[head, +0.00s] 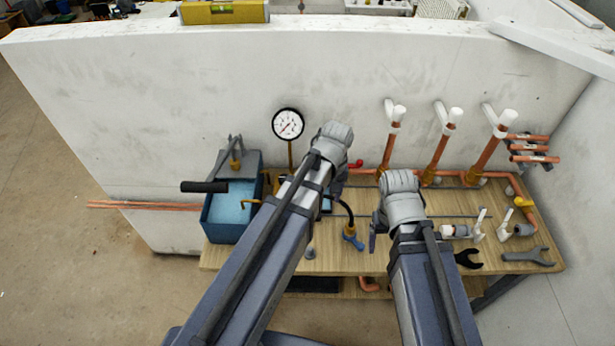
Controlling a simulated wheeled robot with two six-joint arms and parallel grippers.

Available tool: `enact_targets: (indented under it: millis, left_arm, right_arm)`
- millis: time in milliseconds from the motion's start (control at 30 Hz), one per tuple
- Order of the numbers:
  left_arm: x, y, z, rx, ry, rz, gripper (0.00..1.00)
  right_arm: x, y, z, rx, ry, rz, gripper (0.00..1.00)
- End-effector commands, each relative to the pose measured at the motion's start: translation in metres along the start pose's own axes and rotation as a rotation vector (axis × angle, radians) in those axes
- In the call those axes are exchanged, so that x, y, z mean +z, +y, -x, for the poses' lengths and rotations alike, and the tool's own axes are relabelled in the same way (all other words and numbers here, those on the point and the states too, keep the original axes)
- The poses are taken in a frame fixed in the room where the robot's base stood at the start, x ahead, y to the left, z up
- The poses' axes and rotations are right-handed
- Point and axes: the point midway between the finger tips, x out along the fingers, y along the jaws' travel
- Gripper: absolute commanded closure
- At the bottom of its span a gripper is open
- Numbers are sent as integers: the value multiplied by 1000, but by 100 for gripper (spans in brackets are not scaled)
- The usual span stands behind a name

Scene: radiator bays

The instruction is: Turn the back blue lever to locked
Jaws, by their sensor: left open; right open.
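A small blue fitting (352,240) sits at the end of a dark hose on the wooden bench, between my two arms. I cannot tell whether it is a lever or how it is turned. No back blue lever shows clearly; my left arm covers part of the bench's back. My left gripper (338,178) is open above the back middle of the bench, right of the pressure gauge (288,124). My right gripper (376,228) is open above the bench, just right of the blue fitting. Both sets of fingers are largely hidden by my wrists.
A blue tank (226,222) with a black-handled pump stands at the bench's left. Copper pipes with white tops (438,150) rise along the back wall. Wrenches (528,256) and white fittings lie on the wooden bench (345,262) at right. A partition wall (140,110) stands behind.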

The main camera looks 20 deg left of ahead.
Motion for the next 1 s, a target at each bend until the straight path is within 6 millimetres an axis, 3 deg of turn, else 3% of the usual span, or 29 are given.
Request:
enact_targets:
  millis: [33,100,200,300,667,1000]
  left_arm:
    - [-33,-7,8,11,-2,141,41]
    - [-61,-19,12,25,-5,315,41]
    - [-88,-35,15,40,-11,505,41]
    - [-104,-45,16,48,-15,618,41]
    - [-107,-50,10,51,-16,665,41]
    - [-107,-47,-24,51,-16,663,41]
  right_arm:
    - [0,1,9,0,0,0,20]
    - [1,1,13,0,0,0,20]
    - [1,2,17,0,0,1,20]
    - [1,2,19,0,0,1,20]
    - [1,1,13,0,0,1,20]
    - [-1,-2,-22,0,0,-1,20]
